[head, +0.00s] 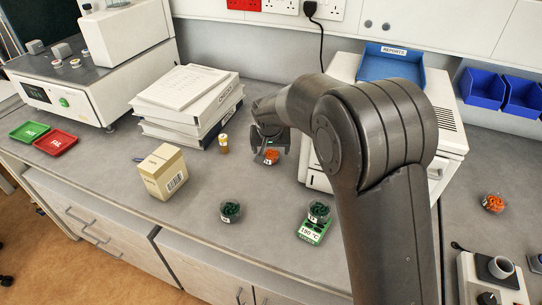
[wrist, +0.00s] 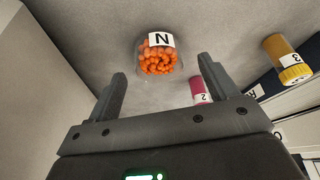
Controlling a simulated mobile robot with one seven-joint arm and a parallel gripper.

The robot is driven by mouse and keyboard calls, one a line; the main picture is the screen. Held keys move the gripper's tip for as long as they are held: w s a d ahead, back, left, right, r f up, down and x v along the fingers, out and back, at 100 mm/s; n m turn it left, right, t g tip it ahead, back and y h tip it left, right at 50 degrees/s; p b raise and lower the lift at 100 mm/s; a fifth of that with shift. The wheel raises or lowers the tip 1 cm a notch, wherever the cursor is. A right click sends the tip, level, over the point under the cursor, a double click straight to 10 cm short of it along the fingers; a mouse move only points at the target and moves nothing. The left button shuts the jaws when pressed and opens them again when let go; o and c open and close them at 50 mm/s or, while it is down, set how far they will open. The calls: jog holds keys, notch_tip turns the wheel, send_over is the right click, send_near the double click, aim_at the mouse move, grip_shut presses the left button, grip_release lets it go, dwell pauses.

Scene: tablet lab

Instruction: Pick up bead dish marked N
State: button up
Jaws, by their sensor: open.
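The bead dish marked N (wrist: 157,60) is a small clear dish of orange beads with a white label reading N. In the head view this dish (head: 271,156) stands on the grey bench in front of the white machine, partly hidden by my gripper (head: 267,146). In the wrist view my gripper (wrist: 162,72) is open, its two fingers apart and empty. The dish shows beyond the fingertips, roughly between their lines, slightly nearer the middle than either finger. I see no contact with it.
A pink vial (wrist: 201,91) shows close by the right finger in the wrist view. Green-bead dishes (head: 230,211) stand nearer the front, one on a green timer (head: 312,232). Another orange-bead dish (head: 493,203) is far right.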

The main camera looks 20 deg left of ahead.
jog(key=x, duration=0.2)
jog(key=shift+w+f, duration=0.15)
jog(key=shift+f, duration=0.2)
jog(key=shift+c, duration=0.2)
jog(key=c, duration=1.1)
